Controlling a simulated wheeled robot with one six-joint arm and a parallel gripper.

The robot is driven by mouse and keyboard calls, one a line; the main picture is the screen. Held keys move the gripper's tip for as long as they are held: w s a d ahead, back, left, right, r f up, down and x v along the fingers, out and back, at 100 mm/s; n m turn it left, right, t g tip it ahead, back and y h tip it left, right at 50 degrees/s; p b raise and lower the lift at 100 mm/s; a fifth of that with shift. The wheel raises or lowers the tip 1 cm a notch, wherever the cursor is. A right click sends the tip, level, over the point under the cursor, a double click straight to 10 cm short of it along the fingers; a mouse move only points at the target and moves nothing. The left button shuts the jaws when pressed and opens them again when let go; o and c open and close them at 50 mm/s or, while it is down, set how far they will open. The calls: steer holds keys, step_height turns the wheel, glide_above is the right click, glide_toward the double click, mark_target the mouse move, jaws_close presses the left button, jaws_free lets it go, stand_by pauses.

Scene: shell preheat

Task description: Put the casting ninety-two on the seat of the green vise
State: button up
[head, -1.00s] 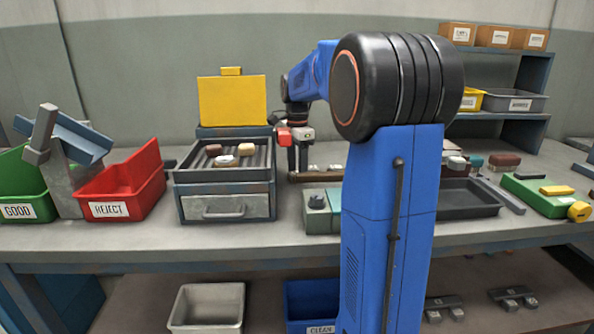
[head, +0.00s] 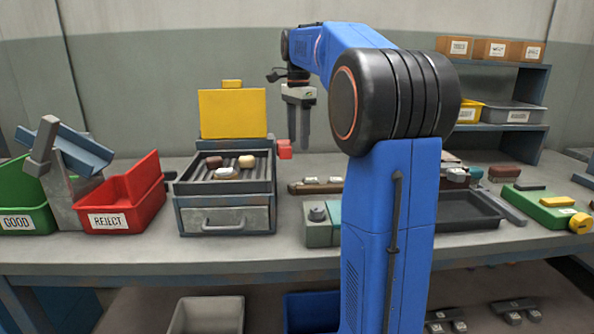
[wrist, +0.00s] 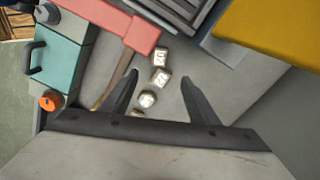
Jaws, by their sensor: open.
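The small pale castings sit on a brown rail (head: 300,189) at mid bench in the head view. In the wrist view, two number-marked castings (wrist: 159,77) (wrist: 161,55) and a round-topped one (wrist: 148,98) lie in a row between my finger lines. The numbers are rotated and small, so I cannot tell surely which is ninety-two. My gripper (head: 299,146) is open and empty, pointing down above the bench near the rail. The green vise (head: 540,207), with a yellow knob, stands at the bench's right; its seat is not clear from here.
A grey furnace tray (head: 222,180) with a yellow lid (head: 233,113) and several castings stands left of my gripper. A red reject bin (head: 125,205) and green good bin (head: 25,215) are further left. A dark tray (head: 465,212) lies right of my arm.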

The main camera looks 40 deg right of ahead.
step_height(320, 180, down, 10)
steer(key=shift+d+r, duration=0.15)
steer(key=shift+r, duration=0.1)
steer(key=shift+s+f, duration=0.1)
steer(key=shift+f, duration=2.55)
steer(key=c, duration=1.3)
steer(key=shift+r, duration=0.1)
step_height(320, 180, up, 10)
